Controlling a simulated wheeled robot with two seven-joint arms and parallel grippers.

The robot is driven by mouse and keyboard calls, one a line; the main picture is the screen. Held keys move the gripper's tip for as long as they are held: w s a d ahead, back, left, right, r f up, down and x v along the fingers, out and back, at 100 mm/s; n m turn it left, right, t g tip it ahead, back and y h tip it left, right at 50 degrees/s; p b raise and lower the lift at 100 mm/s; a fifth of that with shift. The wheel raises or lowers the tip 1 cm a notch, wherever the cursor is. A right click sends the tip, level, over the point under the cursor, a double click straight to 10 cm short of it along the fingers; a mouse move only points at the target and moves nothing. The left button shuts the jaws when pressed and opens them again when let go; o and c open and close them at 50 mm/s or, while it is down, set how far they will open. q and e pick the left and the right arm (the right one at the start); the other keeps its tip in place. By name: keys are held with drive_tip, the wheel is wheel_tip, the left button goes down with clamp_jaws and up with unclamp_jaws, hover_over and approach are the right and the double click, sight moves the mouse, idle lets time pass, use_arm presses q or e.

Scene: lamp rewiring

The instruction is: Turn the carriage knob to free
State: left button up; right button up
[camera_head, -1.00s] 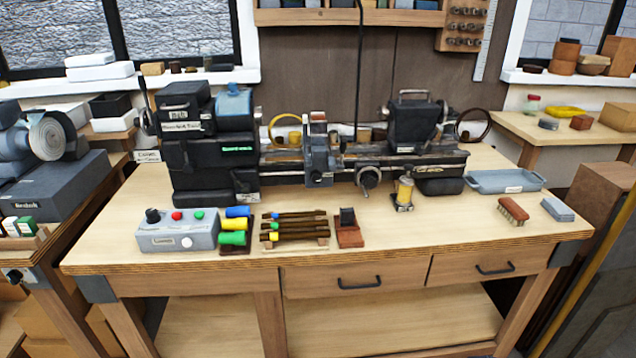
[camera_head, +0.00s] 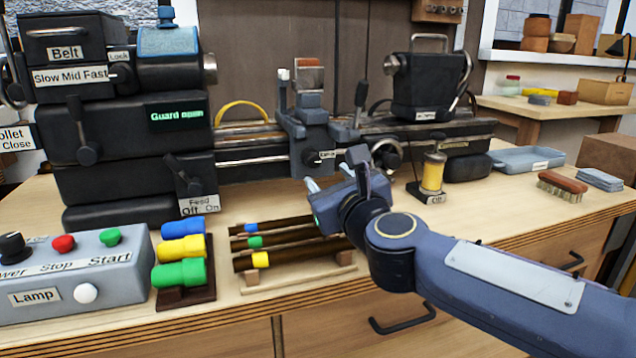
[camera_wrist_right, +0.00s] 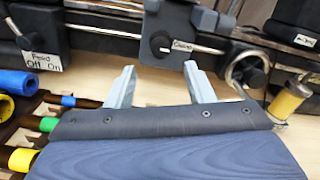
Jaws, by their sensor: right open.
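The lathe carriage (camera_head: 312,122) is a dark grey block on the bed. On its front is a small black knob (camera_head: 311,157) with a white label beside it; the label is too small to read surely. In the right wrist view the knob (camera_wrist_right: 160,44) shows above the space between my fingers. My right gripper (camera_head: 332,175) is open and empty, in front of and a little below the knob, apart from it. Its two grey fingers (camera_wrist_right: 159,68) point toward the carriage in the wrist view. My left gripper is not in view.
A handwheel (camera_head: 386,157) is right of the knob, with a yellow oiler (camera_head: 433,174) further right. A rack of dark rods (camera_head: 290,245) lies below my right gripper. Coloured cylinders (camera_head: 182,258) and the lamp control box (camera_head: 75,277) stand at left.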

sight(315, 162)
drive_tip(key=shift+w+a, duration=0.15)
drive_tip(key=shift+w, duration=0.25)
drive_tip(key=x, duration=0.6)
drive_tip(key=shift+w+a, duration=0.1)
drive_tip(key=shift+w, duration=0.3)
drive_tip(key=shift+c, duration=0.2)
drive_tip(key=c, duration=1)
drive_tip(key=shift+o, duration=0.3)
